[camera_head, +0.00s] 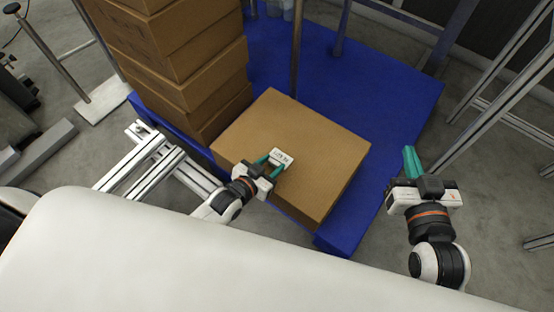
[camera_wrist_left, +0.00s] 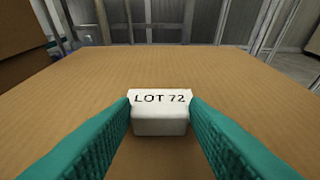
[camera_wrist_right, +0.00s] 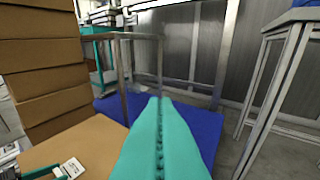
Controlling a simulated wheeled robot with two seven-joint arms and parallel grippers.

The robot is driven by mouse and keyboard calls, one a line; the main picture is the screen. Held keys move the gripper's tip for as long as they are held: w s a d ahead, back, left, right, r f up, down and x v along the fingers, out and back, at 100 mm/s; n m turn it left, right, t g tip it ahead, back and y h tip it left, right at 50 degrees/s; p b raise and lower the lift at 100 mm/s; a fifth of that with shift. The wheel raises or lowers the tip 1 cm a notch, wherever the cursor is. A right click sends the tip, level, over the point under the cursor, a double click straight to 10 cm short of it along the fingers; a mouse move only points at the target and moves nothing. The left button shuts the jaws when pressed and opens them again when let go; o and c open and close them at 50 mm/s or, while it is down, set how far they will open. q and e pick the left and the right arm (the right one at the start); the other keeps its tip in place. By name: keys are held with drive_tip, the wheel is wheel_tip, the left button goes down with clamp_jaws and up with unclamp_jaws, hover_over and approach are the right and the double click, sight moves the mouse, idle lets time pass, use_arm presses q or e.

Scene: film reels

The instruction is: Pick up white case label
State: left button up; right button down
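The white case label (camera_head: 281,159) sits on top of a single brown cardboard box (camera_head: 318,140) in the head view. In the left wrist view the label (camera_wrist_left: 160,118) is a small white block reading "LOT 72". My left gripper (camera_head: 270,163) is at the label, with one teal finger on each side of it. The fingertips appear to touch its side edges; the label seems to rest on the box. My right gripper (camera_head: 410,160) is away to the right of the box, its teal fingers pressed together and empty, as the right wrist view shows (camera_wrist_right: 160,125).
A tall stack of brown boxes (camera_head: 185,60) stands left of the single box. Both are on a blue platform (camera_head: 385,85) with an upright post (camera_head: 297,50) behind. Metal frames (camera_head: 500,105) stand at the right. The box top around the label is clear.

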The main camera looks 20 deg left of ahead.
use_arm(q)
drive_tip(key=c, duration=0.6)
drive_tip(key=shift+r, duration=0.1)
drive_tip(key=shift+c, duration=0.2)
